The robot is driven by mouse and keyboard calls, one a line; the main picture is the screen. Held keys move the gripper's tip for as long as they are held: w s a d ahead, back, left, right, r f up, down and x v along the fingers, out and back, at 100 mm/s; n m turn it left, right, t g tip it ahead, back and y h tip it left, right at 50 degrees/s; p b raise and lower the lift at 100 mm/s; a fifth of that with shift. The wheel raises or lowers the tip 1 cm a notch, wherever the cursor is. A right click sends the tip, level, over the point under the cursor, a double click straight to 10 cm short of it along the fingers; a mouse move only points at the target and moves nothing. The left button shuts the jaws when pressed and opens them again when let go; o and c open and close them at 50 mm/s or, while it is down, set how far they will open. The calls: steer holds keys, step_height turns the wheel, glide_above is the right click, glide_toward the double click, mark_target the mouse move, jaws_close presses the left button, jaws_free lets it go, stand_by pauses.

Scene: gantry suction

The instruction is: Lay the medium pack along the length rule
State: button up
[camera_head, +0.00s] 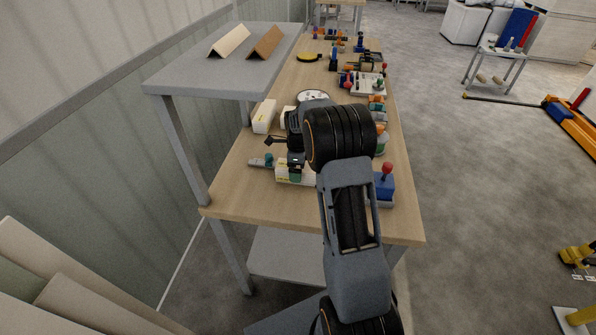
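A longer white pack (264,116) lies farther back, near the bench's left edge. I cannot tell which of these is the medium pack. No length rule is clearly recognisable; a thin grey bar (256,163) with a teal knob lies left of the gripper.
The wooden bench (240,200) is bare along its near edge. A blue block with a red knob (384,184) stands right of my arm. Several fixtures crowd the bench's far half. A raised grey shelf (200,75) with two angled pieces stands along the left.

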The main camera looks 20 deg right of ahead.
step_height(320, 180, up, 12)
stand_by(0.4)
steer(key=shift+f, duration=0.1)
